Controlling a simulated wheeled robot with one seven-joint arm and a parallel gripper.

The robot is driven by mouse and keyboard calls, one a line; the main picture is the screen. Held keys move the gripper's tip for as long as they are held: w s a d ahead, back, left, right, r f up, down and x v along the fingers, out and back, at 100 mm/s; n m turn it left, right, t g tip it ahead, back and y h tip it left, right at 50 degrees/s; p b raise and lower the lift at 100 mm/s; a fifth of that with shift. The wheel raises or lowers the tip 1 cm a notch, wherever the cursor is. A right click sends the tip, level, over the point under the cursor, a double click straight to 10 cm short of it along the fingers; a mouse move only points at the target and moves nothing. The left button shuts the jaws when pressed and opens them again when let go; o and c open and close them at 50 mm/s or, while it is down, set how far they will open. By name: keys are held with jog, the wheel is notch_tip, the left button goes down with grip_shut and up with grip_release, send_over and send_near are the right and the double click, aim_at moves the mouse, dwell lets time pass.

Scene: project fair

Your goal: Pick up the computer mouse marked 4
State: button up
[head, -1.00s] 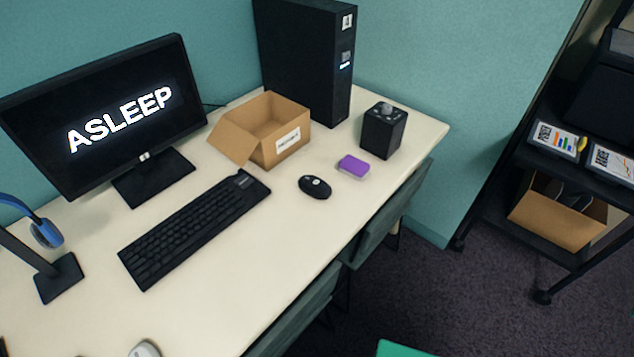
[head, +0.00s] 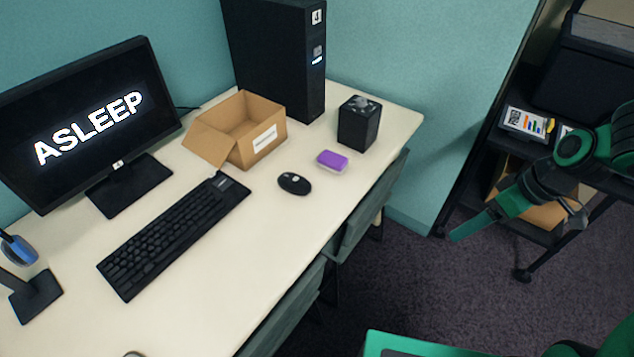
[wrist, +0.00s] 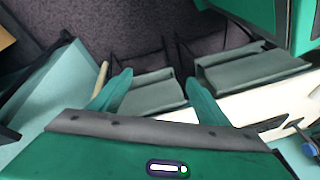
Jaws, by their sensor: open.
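A black computer mouse (head: 294,183) lies on the cream desk (head: 300,225), right of the keyboard, with a small pale mark on top too small to read. Part of a second, pale mouse (head: 134,354) shows at the bottom edge of the head view. My gripper is at the right in the head view, off the desk and in front of the black cart. In the wrist view my gripper (wrist: 158,88) has its two green fingers apart with nothing between them.
A keyboard (head: 175,235), monitor (head: 85,120) and black tower (head: 280,60) fill the back and left. Floor lies between desk and cart (head: 522,275).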

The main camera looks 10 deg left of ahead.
jog(key=w+a+f+n+y, duration=0.1)
jog(key=a+f+n+y, duration=0.2)
jog(key=a, duration=0.6)
jog(key=w+a+f+n+y, duration=0.1)
jog(key=a+f+n+y, duration=0.15)
jog(key=a, duration=0.65)
jog(key=t+y, duration=0.4)
jog(key=y, duration=0.1)
send_near(307, 188)
jog(key=shift+s+a+f, duration=0.15)
jog(key=shift+s+a, duration=0.1)
jog(key=shift+s, duration=0.4)
jog(key=shift+w+a+f+m+t, duration=0.25)
jog(key=shift+w+a+t, duration=0.2)
jog(key=shift+t, duration=0.05)
jog(key=x, duration=1)
jog(key=shift+w+a, duration=0.2)
jog(key=shift+w, duration=0.15)
jog(key=shift+c, duration=0.5)
jog(key=c, duration=1)
jog(key=shift+c, duration=0.2)
